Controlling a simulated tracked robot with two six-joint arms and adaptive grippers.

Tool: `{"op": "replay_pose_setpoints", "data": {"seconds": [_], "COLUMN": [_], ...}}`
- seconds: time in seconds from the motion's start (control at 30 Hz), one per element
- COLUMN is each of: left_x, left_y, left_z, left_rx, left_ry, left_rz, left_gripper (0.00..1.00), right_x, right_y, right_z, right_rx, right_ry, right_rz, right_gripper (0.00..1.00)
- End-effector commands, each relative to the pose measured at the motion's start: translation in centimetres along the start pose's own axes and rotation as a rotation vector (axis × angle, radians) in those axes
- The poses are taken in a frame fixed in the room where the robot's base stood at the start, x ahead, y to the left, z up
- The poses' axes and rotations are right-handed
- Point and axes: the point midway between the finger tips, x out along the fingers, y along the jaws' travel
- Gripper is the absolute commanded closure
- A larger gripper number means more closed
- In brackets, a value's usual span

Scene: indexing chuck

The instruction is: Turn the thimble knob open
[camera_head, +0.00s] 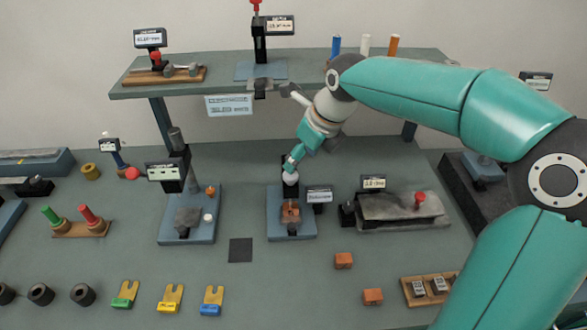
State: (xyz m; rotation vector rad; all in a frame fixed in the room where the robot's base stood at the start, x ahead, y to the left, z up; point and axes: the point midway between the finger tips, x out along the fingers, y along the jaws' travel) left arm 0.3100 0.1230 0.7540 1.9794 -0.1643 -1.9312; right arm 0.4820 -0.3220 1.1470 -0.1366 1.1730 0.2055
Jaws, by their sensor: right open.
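My right gripper (292,163) reaches down from the right over the middle fixture and is open. It is small in the picture, and its fingers are hard to separate from the dark post behind them. The middle fixture has a blue base (277,230), a dark upright post and an orange-brown block (290,211) low at its front. A round white knob-like part (290,179) shows just below the gripper; I cannot tell whether it is the thimble knob or whether the fingers touch it. My left gripper is not in view.
A raised shelf (215,88) with fixtures stands behind. Another blue-based fixture (200,228) is to the left; a grey vise-like block (400,207) is to the right. Orange cubes (344,261) and forked pieces (171,298) lie in front. A dark square (240,250) marks fairly clear table.

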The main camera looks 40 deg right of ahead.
Motion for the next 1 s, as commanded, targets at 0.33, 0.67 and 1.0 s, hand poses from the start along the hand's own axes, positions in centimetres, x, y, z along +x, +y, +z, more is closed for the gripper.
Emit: {"op": "replay_pose_setpoints", "data": {"seconds": [0.33, 0.67, 1.0], "left_x": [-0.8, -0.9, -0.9], "left_y": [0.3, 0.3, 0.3], "left_z": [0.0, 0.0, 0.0], "left_rx": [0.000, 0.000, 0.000], "left_ry": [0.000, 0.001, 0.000], "left_rz": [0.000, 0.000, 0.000], "left_gripper": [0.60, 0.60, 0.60], "right_x": [5.9, 7.2, 7.1], "right_y": [0.1, 0.2, 0.2], "right_z": [0.1, 0.1, 0.1], "right_rx": [-0.003, -0.004, -0.004], "right_ry": [0.003, 0.000, 0.000], "right_rz": [0.001, 0.002, 0.002], "right_gripper": [0.36, 0.36, 0.71]}}
